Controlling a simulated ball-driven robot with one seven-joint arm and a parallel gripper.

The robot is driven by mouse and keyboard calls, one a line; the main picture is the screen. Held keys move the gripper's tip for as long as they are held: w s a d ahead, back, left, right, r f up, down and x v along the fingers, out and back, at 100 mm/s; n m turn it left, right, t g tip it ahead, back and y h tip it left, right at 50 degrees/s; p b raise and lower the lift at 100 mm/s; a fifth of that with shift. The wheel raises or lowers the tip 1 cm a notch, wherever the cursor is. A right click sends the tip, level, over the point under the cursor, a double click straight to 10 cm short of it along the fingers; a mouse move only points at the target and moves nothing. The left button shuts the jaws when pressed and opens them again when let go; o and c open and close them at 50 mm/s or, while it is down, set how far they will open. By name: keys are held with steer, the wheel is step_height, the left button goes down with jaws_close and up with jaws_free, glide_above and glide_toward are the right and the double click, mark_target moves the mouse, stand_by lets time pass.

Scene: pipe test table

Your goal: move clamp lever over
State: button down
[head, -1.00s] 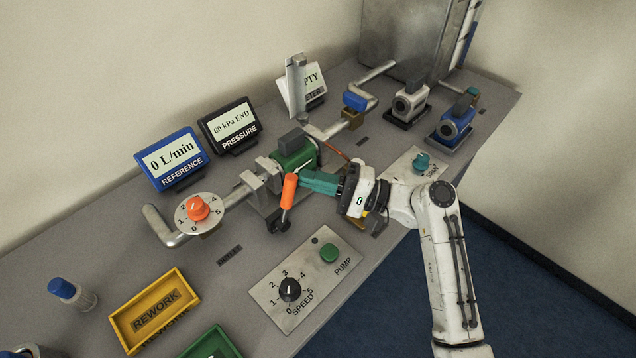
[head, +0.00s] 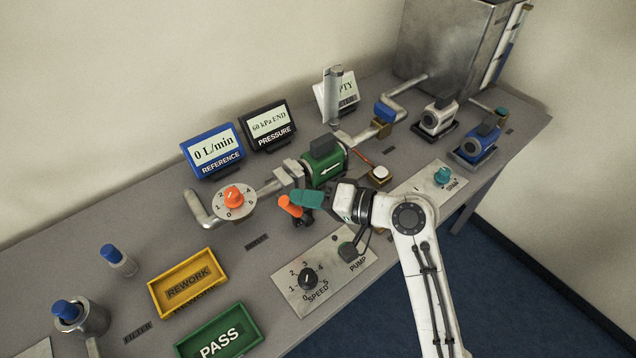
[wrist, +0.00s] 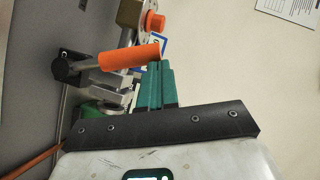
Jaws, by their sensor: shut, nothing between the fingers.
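The clamp lever has an orange handle (head: 290,206) on a short metal rod, in front of the green meter body (head: 324,168) with a white arrow. The handle leans up and left in the head view. In the wrist view the orange handle (wrist: 130,55) runs sideways from a dark pivot (wrist: 68,68). My gripper (head: 300,198) has teal fingers, shut and empty, right beside the handle. In the wrist view the fingers (wrist: 160,84) lie just below the handle's free end; I cannot tell whether they touch. The lever's base is partly hidden.
The metal clamp block (head: 288,174) and an orange dial (head: 234,197) stand along the pipe. The panel with the speed knob (head: 308,279) and pump button (head: 347,251) lies in front, under my arm. Yellow (head: 190,312) and green (head: 240,312) trays are at lower left.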

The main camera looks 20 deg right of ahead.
steer(key=shift+s+a, duration=0.15)
steer(key=shift+a, duration=0.3)
steer(key=shift+s+a+f+p, duration=0.25)
steer(key=shift+a+f+p, duration=0.05)
steer(key=shift+a, duration=0.4)
steer(key=shift+s, duration=0.1)
